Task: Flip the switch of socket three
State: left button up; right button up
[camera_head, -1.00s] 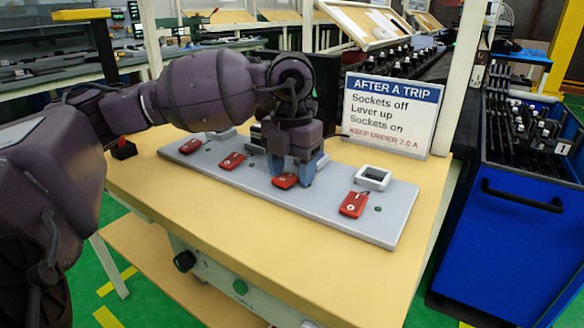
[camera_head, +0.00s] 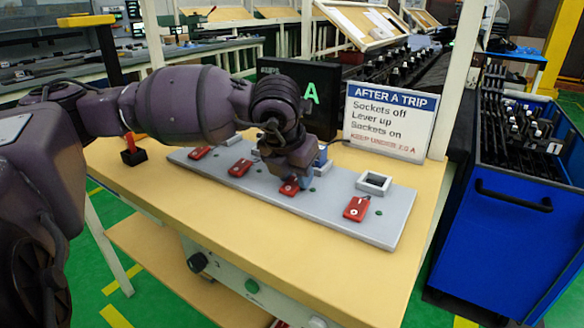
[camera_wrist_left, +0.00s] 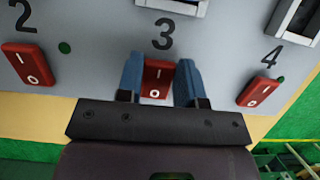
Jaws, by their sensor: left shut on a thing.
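The red rocker switch of socket three (camera_head: 289,187) is on the grey socket panel (camera_head: 330,212), partly covered by my left gripper (camera_head: 302,180) in the head view. In the left wrist view, the switch (camera_wrist_left: 157,80) sits below the printed 3 (camera_wrist_left: 162,34), its I and O marks showing. The blue fingers of my left gripper (camera_wrist_left: 160,82) stand on both sides of it, shut on it. Socket three's opening (camera_wrist_left: 174,5) is cut off at the top edge. Which way the rocker is pressed is hard to tell. My right gripper is not in view.
Red switch 2 (camera_wrist_left: 28,65) and red switch 4 (camera_wrist_left: 260,92) flank it, each with a green lamp. A sign (camera_head: 390,117) and a dark display (camera_head: 316,90) stand behind the panel. A red-and-black lever (camera_head: 132,152) is at the left. The table front (camera_head: 270,255) is clear.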

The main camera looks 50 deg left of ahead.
pick_arm(q)
jog(key=shift+r+t, duration=0.15)
jog(key=shift+t, duration=0.25)
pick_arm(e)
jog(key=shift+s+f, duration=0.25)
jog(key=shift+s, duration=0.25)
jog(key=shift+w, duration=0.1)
pick_arm(q)
jog(key=o, duration=0.9)
jog(key=shift+o, duration=0.2)
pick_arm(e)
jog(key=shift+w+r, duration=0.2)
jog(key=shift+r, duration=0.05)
